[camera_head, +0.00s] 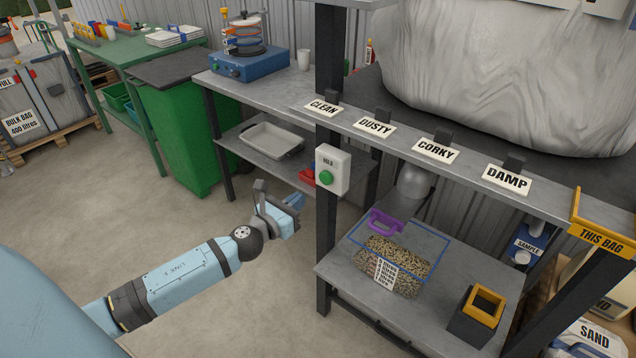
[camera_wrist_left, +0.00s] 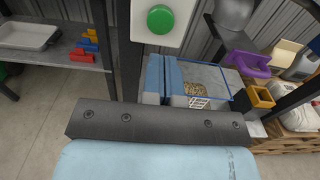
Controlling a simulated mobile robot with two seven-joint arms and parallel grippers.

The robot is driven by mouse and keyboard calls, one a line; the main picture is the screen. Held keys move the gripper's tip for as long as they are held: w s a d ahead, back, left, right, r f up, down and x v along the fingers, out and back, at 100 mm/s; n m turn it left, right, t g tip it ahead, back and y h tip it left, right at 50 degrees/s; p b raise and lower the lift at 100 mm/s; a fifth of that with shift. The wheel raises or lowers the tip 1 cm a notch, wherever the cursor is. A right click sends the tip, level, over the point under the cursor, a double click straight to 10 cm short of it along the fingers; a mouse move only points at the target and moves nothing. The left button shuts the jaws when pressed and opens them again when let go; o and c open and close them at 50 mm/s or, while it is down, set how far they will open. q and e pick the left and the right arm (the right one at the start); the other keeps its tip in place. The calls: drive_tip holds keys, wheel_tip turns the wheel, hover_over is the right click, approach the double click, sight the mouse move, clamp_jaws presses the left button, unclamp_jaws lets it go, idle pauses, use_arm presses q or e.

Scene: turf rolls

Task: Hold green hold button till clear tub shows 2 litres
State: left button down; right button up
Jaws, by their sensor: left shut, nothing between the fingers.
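The green hold button (camera_head: 326,177) is on a white box marked HOLD (camera_head: 334,158), fixed to a dark post. The button also shows at the top of the left wrist view (camera_wrist_left: 160,19). My left gripper (camera_head: 298,201) is shut and empty, left of and below the button, apparently apart from it. Its blue fingers (camera_wrist_left: 162,78) lie below the button in the wrist view. The clear tub (camera_head: 440,246), with a blue rim, stands on the lower shelf under a grey metal spout (camera_head: 413,181). It holds speckled granules; its white scale (camera_head: 385,274) is too small to read. My right gripper is out of view.
A purple scoop (camera_head: 384,222) lies by the tub's back rim. A black and yellow box (camera_head: 477,314) stands right of it. A grey tray (camera_head: 272,140) is on the shelf behind the post. The floor around my left arm is clear.

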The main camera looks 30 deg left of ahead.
sight(324, 179)
use_arm(q)
drive_tip(key=w, duration=0.8)
drive_tip(key=shift+w+d, duration=0.15)
drive_tip(key=shift+d, duration=0.2)
